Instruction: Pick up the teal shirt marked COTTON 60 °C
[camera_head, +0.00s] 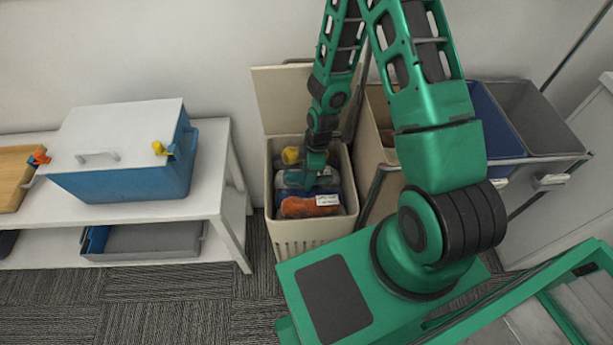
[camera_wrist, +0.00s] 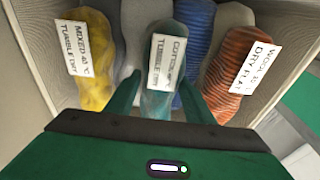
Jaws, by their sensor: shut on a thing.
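The teal shirt (camera_wrist: 158,104) is a rolled bundle with a white tag that reads COTTON and what looks like 60 °C, TUMBLE DRY, in the wrist view. My gripper (camera_wrist: 160,95) is shut on it, one finger on each side. In the head view my gripper (camera_head: 307,178) reaches down into a cream hamper (camera_head: 307,228) with its lid up. The teal shirt is mostly hidden there by the gripper and the other clothes. I cannot tell whether the shirt is clear of the clothes under it.
Around it in the hamper lie a yellow roll (camera_wrist: 93,65) tagged MIXED, an orange roll (camera_wrist: 232,70) tagged DRY FLAT, a blue roll (camera_wrist: 195,75) and grey ones. Hamper walls are close. Sorting bins (camera_head: 525,105) stand right; a white bench (camera_head: 215,170) stands left.

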